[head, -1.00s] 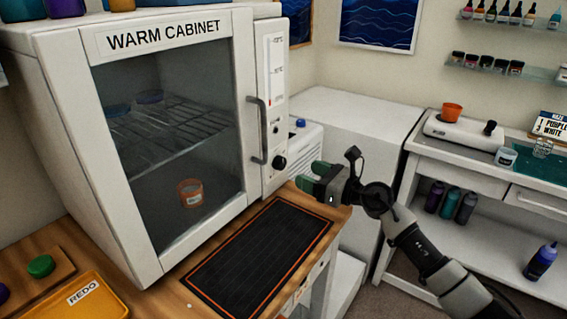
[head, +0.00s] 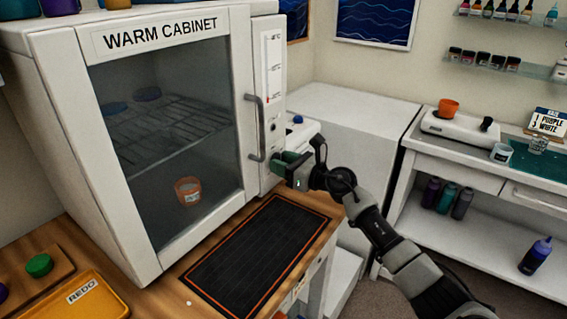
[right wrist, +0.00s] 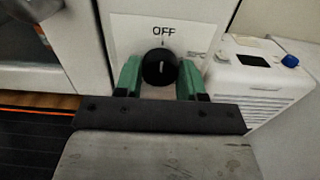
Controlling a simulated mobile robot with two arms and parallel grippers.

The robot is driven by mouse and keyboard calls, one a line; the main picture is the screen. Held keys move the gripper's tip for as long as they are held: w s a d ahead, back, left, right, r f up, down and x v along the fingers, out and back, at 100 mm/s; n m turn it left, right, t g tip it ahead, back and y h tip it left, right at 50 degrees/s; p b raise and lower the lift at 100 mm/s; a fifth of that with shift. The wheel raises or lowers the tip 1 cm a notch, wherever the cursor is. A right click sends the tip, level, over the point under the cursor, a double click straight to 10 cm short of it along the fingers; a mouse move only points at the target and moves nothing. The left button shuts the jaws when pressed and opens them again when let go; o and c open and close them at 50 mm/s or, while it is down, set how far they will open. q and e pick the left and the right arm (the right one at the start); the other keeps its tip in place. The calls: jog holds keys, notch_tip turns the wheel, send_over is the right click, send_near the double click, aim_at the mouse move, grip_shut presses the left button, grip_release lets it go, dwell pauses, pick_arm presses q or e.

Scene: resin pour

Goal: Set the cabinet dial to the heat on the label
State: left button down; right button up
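The warm cabinet (head: 172,258) stands at the left with its glass door shut. Its black dial (right wrist: 160,66) shows in the right wrist view, with its white mark upright toward the word OFF. The panel above carries a heat scale (head: 273,68), too small to read. My right gripper (right wrist: 160,72) is open, with one green finger on each side of the dial. I cannot tell whether the fingers touch it. In the head view the right gripper (head: 280,163) mostly hides the dial. An orange cup (head: 188,191) with an unreadable pale label is inside the cabinet. My left gripper is out of view.
A black mat (head: 258,258) with an orange border lies before the cabinet. A white box with a blue knob (right wrist: 262,75) stands close right of the dial. A yellow REDO tray (head: 85,297) is at the front left. A bench with a scale (head: 463,133) is at right.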

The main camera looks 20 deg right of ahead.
jog(key=c, duration=0.3)
jog(key=shift+m+p, duration=8)
jog(key=shift+m, duration=5.8)
